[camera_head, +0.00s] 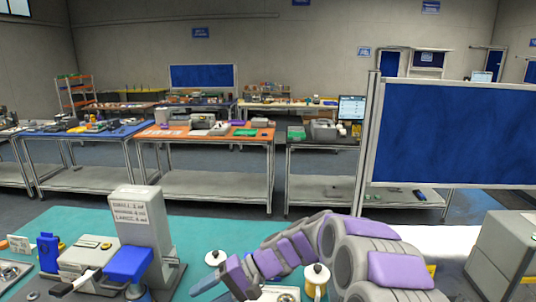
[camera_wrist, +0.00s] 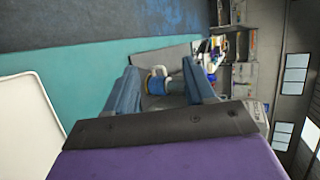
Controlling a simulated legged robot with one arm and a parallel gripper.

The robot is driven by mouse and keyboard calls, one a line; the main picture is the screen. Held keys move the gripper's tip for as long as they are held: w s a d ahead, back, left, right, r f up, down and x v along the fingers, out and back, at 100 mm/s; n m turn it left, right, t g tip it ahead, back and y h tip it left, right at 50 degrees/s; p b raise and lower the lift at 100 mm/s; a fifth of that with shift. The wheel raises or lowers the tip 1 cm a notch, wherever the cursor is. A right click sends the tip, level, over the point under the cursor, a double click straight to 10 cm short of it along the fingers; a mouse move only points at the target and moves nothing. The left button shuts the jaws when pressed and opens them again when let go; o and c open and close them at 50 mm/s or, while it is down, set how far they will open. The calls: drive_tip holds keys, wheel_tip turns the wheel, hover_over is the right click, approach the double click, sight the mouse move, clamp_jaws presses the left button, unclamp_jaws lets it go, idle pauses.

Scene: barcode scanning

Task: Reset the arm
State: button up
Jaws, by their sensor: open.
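My gripper (camera_head: 203,285) is at the lower middle of the head view, at the end of my grey and purple arm, which reaches in from the lower right. It is over the front part of the teal table (camera_head: 80,215). In the wrist view, the two blue-grey fingers of my gripper (camera_wrist: 162,76) stand apart with nothing held. Beyond the gap between them shows a small blue, yellow and white thing (camera_wrist: 158,82), too small to name. The arm hides part of the tabletop.
On the table stand a grey machine with a labelled column (camera_head: 143,222), a blue block-like part (camera_head: 128,263), and a blue and yellow item (camera_head: 47,252). A white-lidded yellow pot (camera_head: 317,277) is close beside my arm. A grey box (camera_head: 505,255) is at right. Workbenches stand behind.

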drive_tip(key=s+d+f+m+t+h, duration=0.1)
drive_tip(key=s+d+h, duration=1.1)
drive_tip(key=s+d, duration=1.5)
drive_tip(key=s+t, duration=0.1)
drive_tip(key=s, duration=0.3)
drive_tip(key=shift+d+f+m, duration=0.15)
drive_tip(key=shift+d+m, duration=0.25)
